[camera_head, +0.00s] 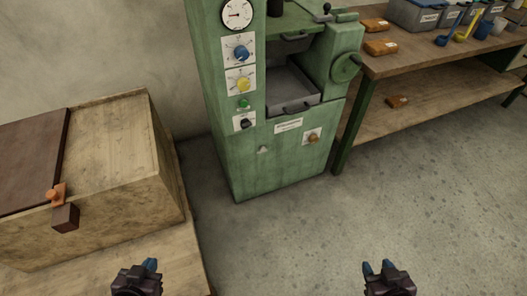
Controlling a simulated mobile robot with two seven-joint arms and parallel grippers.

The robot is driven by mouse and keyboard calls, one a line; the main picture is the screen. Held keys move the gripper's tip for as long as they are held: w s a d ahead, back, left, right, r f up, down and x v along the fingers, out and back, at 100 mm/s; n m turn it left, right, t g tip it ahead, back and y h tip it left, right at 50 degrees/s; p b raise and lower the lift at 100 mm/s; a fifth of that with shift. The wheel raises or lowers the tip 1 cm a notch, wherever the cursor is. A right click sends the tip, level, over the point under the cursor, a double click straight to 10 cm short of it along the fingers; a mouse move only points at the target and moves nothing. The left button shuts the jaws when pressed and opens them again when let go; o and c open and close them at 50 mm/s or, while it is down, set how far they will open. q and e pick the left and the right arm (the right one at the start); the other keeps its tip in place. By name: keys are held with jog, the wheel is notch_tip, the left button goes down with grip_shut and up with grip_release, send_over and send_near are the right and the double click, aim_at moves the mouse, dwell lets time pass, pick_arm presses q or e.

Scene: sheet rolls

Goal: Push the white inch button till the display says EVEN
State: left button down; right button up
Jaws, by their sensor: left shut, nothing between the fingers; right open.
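A green machine (225,100) stands in the middle, against the back wall. A small whitish knob or button (263,149) sits low on its front; I cannot tell whether it is the inch button. No display reading EVEN or anything else is legible to me. My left gripper (150,265) is at the bottom left, shut and empty, well apart from the machine. My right gripper (377,267) is at the bottom, right of centre, open and empty, also far from the machine.
The machine has a dial gauge (237,14), a blue knob (241,53), a yellow knob (242,84), a green button (243,104) and a handwheel (346,67). A wooden box (115,150) stands at left. A workbench (420,60) is at right. The floor in front is clear.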

jog(key=shift+w+r, duration=0.2)
jog(key=shift+w, duration=0.2)
jog(key=shift+s+f, duration=0.2)
jog(key=shift+s, duration=0.2)
dwell(0.4)
jog(key=shift+w, duration=0.1)
